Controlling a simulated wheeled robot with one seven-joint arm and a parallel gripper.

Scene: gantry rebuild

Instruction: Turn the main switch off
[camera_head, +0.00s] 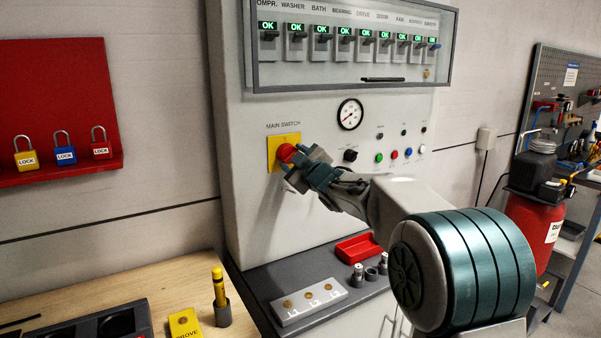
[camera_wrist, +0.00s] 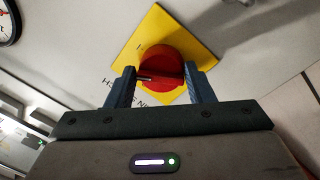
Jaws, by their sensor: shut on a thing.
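The main switch (camera_head: 287,153) is a red rotary knob on a yellow plate (camera_head: 271,158) on the grey cabinet, under the label "MAIN SWITCH". In the wrist view the red knob (camera_wrist: 161,68) sits between my two blue fingers, and the yellow plate (camera_wrist: 150,30) shows behind it. My gripper (camera_head: 300,158) is shut on the knob, with a finger on each side of its grip bar. In the head view my gripper partly hides the knob. The bar's exact position against the plate's marks cannot be read clearly.
A glazed panel (camera_head: 350,84) of switches with green "OK" lights is above. A gauge (camera_head: 350,114) and coloured buttons (camera_head: 394,154) are to the right. Padlocks (camera_head: 65,155) hang on a red board at left. A shelf below holds a red tray (camera_head: 359,247) and a terminal block (camera_head: 309,300).

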